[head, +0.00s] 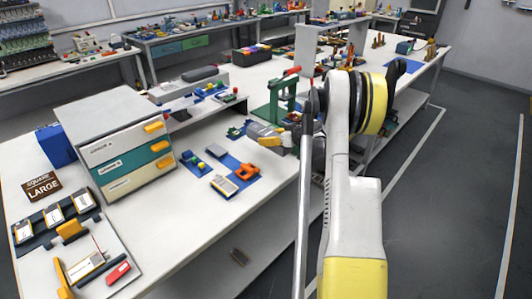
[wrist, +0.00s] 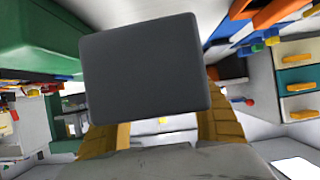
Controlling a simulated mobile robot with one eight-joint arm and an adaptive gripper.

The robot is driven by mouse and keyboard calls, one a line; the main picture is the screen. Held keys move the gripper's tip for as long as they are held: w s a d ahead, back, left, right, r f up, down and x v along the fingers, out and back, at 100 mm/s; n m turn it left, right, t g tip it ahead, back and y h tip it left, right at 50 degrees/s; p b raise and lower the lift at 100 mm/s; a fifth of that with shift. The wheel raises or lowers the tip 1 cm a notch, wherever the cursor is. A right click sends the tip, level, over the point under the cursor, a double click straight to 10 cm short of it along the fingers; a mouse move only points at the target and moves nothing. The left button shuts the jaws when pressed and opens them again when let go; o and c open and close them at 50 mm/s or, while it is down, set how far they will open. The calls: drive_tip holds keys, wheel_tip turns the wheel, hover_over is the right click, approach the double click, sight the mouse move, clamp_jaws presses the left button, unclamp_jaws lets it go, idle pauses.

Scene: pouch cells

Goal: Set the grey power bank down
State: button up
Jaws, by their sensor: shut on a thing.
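The grey power bank (wrist: 145,70) is a dark grey slab with rounded corners. It fills the middle of the wrist view, between the two tan fingers of my gripper (wrist: 162,118). My gripper is shut on it. The slab hides most of what lies beyond it. In the head view, my arm partly covers the area around my gripper, and I cannot make out the power bank clearly there.
A green press (head: 283,98) stands on the long white bench, close on the left in the wrist view (wrist: 35,40). A drawer cabinet (head: 110,115) with orange handles stands left. A blue mat (head: 246,192) holds small parts. Bare bench shows near the front edge (head: 190,225).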

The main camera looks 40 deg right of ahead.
sight(264, 157)
drive_tip(key=a+f, duration=0.1)
drive_tip(key=a, duration=0.1)
drive_tip(key=shift+w+a+f+b, duration=0.3)
drive_tip(key=shift+f+b, duration=1.05)
drive_tip(key=shift+f, duration=0.9)
drive_tip(key=shift+f, duration=0.2)
drive_tip(key=o, duration=1.4)
drive_tip(key=shift+r, duration=0.15)
